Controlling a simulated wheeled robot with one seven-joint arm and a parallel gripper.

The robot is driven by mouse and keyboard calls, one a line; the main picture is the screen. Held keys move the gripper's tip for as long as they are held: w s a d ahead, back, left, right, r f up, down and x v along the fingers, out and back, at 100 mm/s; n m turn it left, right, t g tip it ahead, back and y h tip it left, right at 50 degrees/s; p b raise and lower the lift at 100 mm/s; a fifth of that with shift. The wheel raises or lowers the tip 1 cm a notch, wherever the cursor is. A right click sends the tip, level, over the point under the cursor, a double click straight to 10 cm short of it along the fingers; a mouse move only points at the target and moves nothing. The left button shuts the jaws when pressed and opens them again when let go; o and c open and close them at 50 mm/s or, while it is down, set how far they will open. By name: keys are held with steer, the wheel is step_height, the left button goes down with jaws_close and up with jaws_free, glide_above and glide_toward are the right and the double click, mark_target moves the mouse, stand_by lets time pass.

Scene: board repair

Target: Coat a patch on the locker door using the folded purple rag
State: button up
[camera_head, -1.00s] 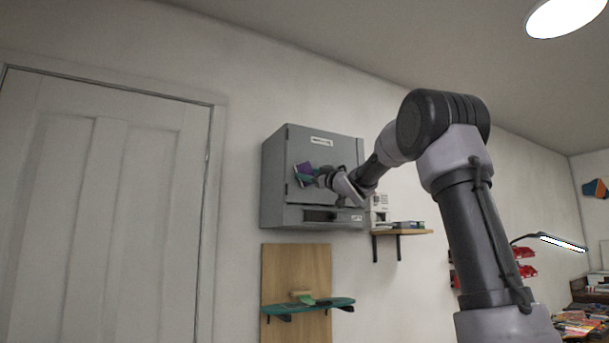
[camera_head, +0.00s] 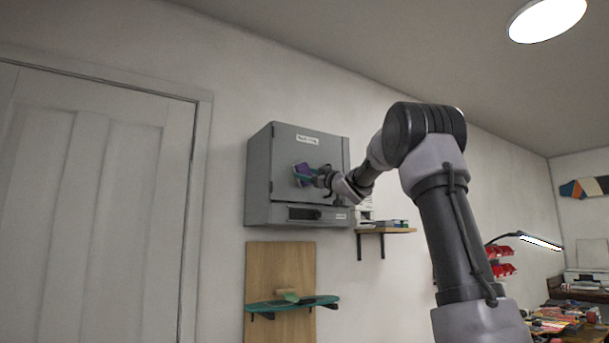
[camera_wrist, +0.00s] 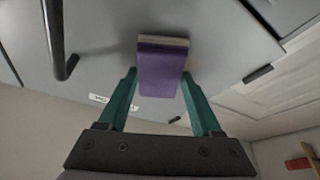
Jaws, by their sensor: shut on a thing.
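The grey locker (camera_head: 259,180) hangs on the wall with its door (camera_head: 315,153) closed. My gripper (camera_head: 314,176) is in front of the left-middle part of the door, shut on the folded purple rag (camera_head: 302,170). In the wrist view, the teal fingers of my gripper (camera_wrist: 158,80) hold the purple rag (camera_wrist: 160,62) from both sides. The rag's pale far edge lies at or very near the grey door surface (camera_wrist: 105,20). I cannot tell whether it touches. No coated patch can be made out.
A black bar handle (camera_wrist: 56,38) stands out from the door in the wrist view. A small wooden shelf (camera_head: 385,230) is at the locker's lower right. A green board (camera_head: 265,305) sits on brackets below. A white panelled door (camera_head: 85,200) is at left.

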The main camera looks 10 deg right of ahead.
mark_target(282, 169)
steer(key=shift+a, duration=0.15)
steer(key=shift+s+a, duration=0.4)
steer(key=shift+a, duration=0.75)
steer(key=shift+s+a, duration=0.35)
steer(key=shift+a, duration=0.85)
steer(key=shift+s+a, duration=0.4)
steer(key=shift+a, duration=0.75)
steer(key=shift+r, duration=0.1)
steer(key=shift+w+d, duration=0.4)
steer(key=shift+d, duration=0.8)
steer(key=shift+w+d, duration=0.35)
steer(key=shift+d, duration=0.9)
steer(key=shift+w+d, duration=0.4)
steer(key=shift+d, duration=0.8)
steer(key=shift+s+a, duration=0.4)
steer(key=shift+a, duration=0.8)
steer(key=shift+s+a, duration=0.4)
steer(key=shift+a, duration=0.85)
steer(key=shift+s+a, duration=0.4)
steer(key=shift+a, duration=0.8)
steer(key=s+d, duration=0.2)
steer(key=s, duration=0.3)
steer(key=shift+s, duration=0.35)
